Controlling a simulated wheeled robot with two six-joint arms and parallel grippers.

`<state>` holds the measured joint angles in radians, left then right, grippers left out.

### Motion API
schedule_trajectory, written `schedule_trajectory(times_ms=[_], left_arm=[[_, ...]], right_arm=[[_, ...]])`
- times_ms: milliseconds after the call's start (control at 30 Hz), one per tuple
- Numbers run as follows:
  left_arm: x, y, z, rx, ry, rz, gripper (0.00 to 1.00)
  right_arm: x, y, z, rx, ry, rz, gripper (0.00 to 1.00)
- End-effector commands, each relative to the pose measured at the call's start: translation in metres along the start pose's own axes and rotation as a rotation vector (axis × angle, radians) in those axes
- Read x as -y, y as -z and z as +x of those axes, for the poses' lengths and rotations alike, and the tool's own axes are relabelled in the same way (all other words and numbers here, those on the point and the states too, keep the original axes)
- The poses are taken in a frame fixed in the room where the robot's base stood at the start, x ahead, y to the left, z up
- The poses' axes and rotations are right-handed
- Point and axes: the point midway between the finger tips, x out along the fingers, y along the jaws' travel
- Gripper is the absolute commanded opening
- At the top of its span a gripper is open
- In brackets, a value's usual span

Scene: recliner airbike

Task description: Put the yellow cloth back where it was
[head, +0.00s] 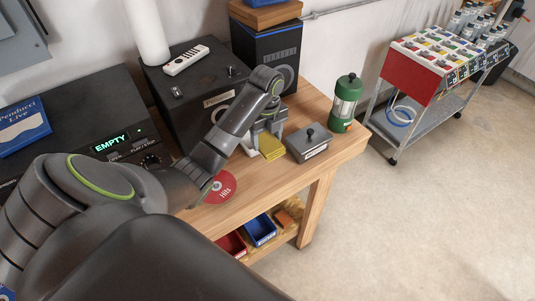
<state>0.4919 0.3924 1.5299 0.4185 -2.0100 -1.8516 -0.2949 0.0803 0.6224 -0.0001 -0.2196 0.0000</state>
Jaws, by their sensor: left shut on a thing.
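The yellow cloth (272,147) is a small folded piece at the wooden bench's right half. My left gripper (266,132) reaches down over it from the left and is shut on the cloth. The cloth is at or just above the bench top; I cannot tell whether it touches. My gripper hides part of it. My right gripper is not in the head view.
A red disc (219,188) lies at the bench's front edge. Black devices (195,85) fill the back. A metal cart (427,105) stands at the right.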

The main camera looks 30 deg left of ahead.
Motion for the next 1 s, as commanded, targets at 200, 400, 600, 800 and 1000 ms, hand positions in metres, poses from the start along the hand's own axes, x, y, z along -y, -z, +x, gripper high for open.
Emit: schedule_trajectory(times_ms=[200,400,600,800,1000], left_arm=[[0.0,0.0,0.031,0.0,-0.001,-0.001,0.43],[0.0,0.0,0.054,0.0,0.0,-0.002,0.43],[-0.001,0.0,0.074,-0.002,-0.004,-0.003,0.43],[0.0,0.0,0.095,-0.001,-0.001,-0.003,0.43],[0.0,-0.001,0.097,0.001,-0.001,-0.002,0.43]], right_arm=[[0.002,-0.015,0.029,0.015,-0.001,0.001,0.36],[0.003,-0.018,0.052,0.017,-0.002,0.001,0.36],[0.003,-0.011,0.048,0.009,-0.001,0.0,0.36],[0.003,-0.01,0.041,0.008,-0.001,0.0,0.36],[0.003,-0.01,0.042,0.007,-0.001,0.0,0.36]])
